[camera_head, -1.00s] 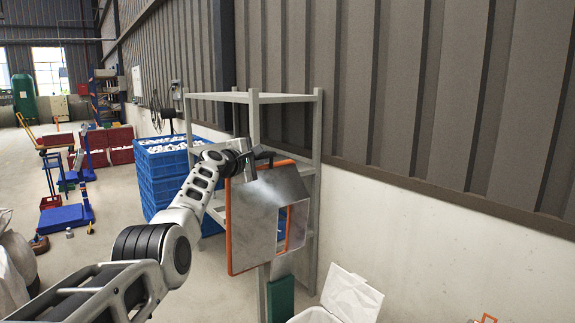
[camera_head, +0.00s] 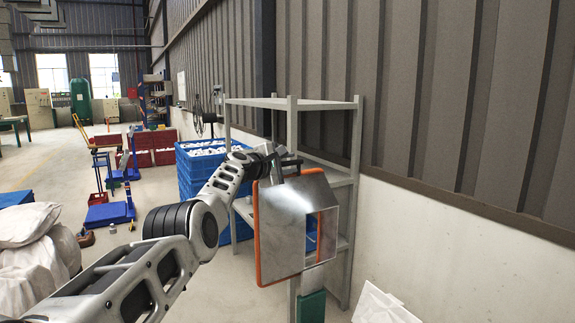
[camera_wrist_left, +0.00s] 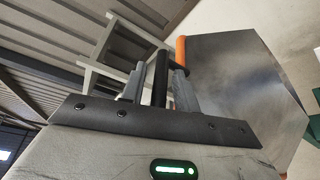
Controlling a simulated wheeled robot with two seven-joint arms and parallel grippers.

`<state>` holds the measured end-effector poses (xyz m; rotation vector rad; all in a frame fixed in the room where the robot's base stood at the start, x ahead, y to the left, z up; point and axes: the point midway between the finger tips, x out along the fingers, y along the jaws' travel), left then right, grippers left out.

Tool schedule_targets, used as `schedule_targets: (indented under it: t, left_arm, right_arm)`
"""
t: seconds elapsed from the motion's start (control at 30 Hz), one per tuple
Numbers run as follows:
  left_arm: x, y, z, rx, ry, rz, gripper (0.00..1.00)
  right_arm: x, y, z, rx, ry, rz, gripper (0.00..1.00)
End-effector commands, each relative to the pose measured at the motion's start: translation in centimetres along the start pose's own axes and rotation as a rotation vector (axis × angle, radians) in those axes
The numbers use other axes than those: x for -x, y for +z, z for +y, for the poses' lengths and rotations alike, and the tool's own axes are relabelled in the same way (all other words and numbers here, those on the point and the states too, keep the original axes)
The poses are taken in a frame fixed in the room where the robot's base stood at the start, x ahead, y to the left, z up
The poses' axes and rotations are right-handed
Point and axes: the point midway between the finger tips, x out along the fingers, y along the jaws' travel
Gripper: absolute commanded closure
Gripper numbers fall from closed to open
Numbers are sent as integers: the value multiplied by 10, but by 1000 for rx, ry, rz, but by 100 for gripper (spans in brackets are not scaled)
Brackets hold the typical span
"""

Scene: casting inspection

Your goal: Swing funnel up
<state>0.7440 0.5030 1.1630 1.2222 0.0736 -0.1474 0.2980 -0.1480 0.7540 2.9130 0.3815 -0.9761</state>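The funnel (camera_head: 283,232) is a grey sheet-metal box with an orange edge, hanging tilted in front of the shelf in the head view. A rectangular opening shows on its right side. In the left wrist view the funnel (camera_wrist_left: 240,85) fills the upper right, with its orange tube beside a black handle (camera_wrist_left: 160,78). My right gripper is not in view.
A grey shelf rack (camera_head: 293,135) stands right behind the funnel, against the wall. Blue crates (camera_head: 190,175) are stacked left of it. A green post (camera_head: 311,307) is below the funnel, and a white lidded bin (camera_head: 383,306) is at the lower right. White sacks (camera_head: 35,255) lie at left.

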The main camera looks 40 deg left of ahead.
Motion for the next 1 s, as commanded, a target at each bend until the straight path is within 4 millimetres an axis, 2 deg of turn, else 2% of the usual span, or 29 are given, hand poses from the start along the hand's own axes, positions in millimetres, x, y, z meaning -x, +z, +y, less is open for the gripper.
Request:
schedule_targets:
  t: [0.53, 0.67, 0.87, 1.0]
  left_arm:
    - [7, -8, 1, -5, 1, 13, 64]
    - [15, -9, 1, -5, 2, 16, 64]
    - [30, -1, -2, -9, -5, 4, 64]
    - [48, -2, -3, -7, -2, 5, 64]
  right_arm:
    - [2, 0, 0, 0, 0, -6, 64]
    - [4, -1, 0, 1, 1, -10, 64]
    - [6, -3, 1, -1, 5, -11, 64]
    - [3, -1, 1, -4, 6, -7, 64]
